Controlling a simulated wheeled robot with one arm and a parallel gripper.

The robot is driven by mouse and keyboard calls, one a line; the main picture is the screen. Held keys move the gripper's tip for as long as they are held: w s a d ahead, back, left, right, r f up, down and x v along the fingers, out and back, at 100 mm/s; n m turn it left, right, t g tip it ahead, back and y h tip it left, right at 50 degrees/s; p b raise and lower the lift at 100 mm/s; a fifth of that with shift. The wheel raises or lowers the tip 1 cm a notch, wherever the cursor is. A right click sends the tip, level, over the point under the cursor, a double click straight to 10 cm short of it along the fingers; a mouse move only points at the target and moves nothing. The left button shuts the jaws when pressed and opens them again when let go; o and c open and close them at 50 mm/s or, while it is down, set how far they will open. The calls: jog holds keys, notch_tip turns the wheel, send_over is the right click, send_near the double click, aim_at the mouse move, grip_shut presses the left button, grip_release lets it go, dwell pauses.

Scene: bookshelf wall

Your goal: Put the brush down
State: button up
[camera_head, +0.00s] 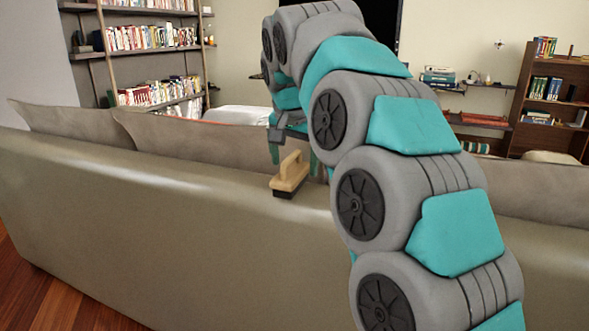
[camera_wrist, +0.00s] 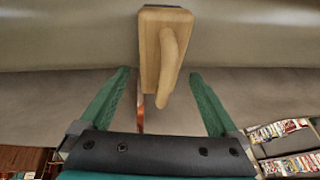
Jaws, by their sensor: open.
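The brush (camera_head: 290,174) has a pale wooden body with a raised handle and dark bristles underneath. It sits upright on the top edge of the sofa's back (camera_head: 200,200). In the wrist view the brush (camera_wrist: 150,48) is at the top middle, handle toward the camera. My gripper (camera_wrist: 160,76) is open, with its two green fingers spread apart on either side of the brush's near end. Neither finger touches it, and the brush lies mostly beyond the fingertips. In the head view my gripper is just behind the brush, partly hidden by my arm.
Sofa cushions (camera_head: 190,135) lean behind the backrest. Bookshelves (camera_head: 150,40) stand at the back left, and a wooden bookcase (camera_head: 550,95) stands at the right. The top of the backrest left of the brush is clear.

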aim_at(294, 156)
jog(key=v, duration=0.5)
jog(key=shift+s+r, duration=0.1)
jog(key=shift+r, duration=0.3)
jog(key=p+v, duration=0.1)
jog(key=v, duration=0.2)
jog(key=shift+s+r, duration=0.1)
jog(key=shift+r, duration=0.1)
jog(key=shift+n+g+h, duration=0.3)
jog(key=shift+n+g, duration=0.5)
jog(key=s+d+f, duration=0.2)
jog(key=d+f, duration=0.1)
jog(key=s+d+f, duration=0.3)
jog(key=shift+s+d, duration=0.15)
jog(key=shift+d, duration=0.1)
jog(key=s+d+f+n+g, duration=0.1)
jog(key=s+d+f, duration=0.2)
jog(key=s+f, duration=0.6)
jog(key=s+d+f+g, duration=0.2)
jog(key=s+d+f, duration=0.2)
jog(key=s+f, duration=0.4)
jog(key=s+d+f+n+g, duration=0.1)
jog(key=s+d+f+g, duration=0.1)
jog(key=s+f, duration=0.7)
jog(key=s+d, duration=0.1)
jog(key=s, duration=0.5)
jog(key=shift+s+d+f+n+y, duration=0.2)
jog(key=shift+d+f+n+y, duration=0.1)
jog(key=shift+y, duration=0.1)
